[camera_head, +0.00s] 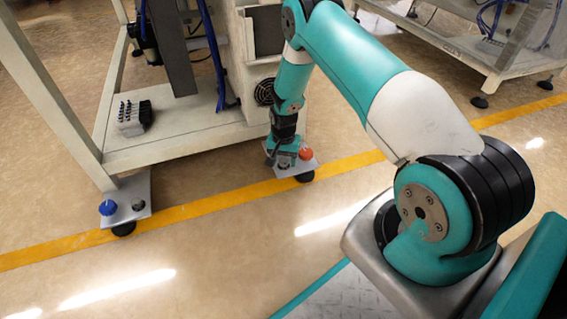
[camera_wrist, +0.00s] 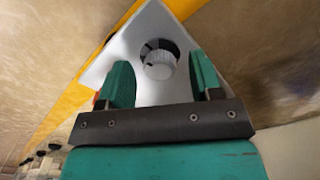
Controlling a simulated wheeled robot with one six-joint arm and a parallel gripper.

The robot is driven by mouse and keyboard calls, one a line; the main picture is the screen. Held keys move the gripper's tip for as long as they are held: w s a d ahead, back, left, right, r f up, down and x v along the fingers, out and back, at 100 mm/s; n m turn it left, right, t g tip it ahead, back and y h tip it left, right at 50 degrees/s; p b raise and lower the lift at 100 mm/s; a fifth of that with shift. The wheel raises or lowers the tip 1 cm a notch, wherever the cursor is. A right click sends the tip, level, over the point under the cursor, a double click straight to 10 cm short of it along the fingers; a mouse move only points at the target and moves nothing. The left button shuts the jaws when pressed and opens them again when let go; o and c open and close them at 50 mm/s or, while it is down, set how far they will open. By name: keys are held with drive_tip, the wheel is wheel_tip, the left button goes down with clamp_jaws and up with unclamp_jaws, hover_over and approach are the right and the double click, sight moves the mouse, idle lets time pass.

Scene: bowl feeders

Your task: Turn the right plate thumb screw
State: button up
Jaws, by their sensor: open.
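The right plate (camera_head: 299,171) is a light grey metal plate at the foot of the machine frame. In the wrist view the plate (camera_wrist: 150,25) fills the middle. Its thumb screw (camera_wrist: 158,62) is a round grey knob with a dark patch beside it. My gripper (camera_head: 282,161) is low over the right plate, left of an orange knob (camera_head: 306,153). In the wrist view my gripper (camera_wrist: 162,82) is open, with one green finger on each side of the thumb screw. Gaps show between the fingers and the knob. In the head view the gripper hides the screw.
The left plate (camera_head: 140,190) carries a blue knob (camera_head: 107,208) and a grey screw (camera_head: 138,205). A white machine frame (camera_head: 190,135) stands behind my gripper, with a small block of dark parts (camera_head: 134,117) on its shelf. Yellow floor tape (camera_head: 220,202) crosses open floor.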

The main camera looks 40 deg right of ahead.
drive_tip(key=c, duration=0.9)
drive_tip(key=shift+r+n+p, duration=0.1)
drive_tip(key=shift+n+p, duration=0.3)
drive_tip(key=shift+p, duration=0.1)
drive_tip(key=shift+r+n+p, duration=0.1)
drive_tip(key=shift+n+p, duration=0.8)
drive_tip(key=shift+n, duration=0.1)
drive_tip(key=n+p, duration=0.2)
drive_tip(key=n, duration=0.2)
drive_tip(key=shift+n+p, duration=0.3)
drive_tip(key=shift+p, duration=0.05)
drive_tip(key=n+p, duration=0.1)
drive_tip(key=n, duration=0.3)
drive_tip(key=shift+p, duration=0.35)
drive_tip(key=n+p, duration=0.1)
drive_tip(key=n, duration=0.3)
drive_tip(key=shift+n, duration=0.3)
drive_tip(key=shift+f, duration=0.2)
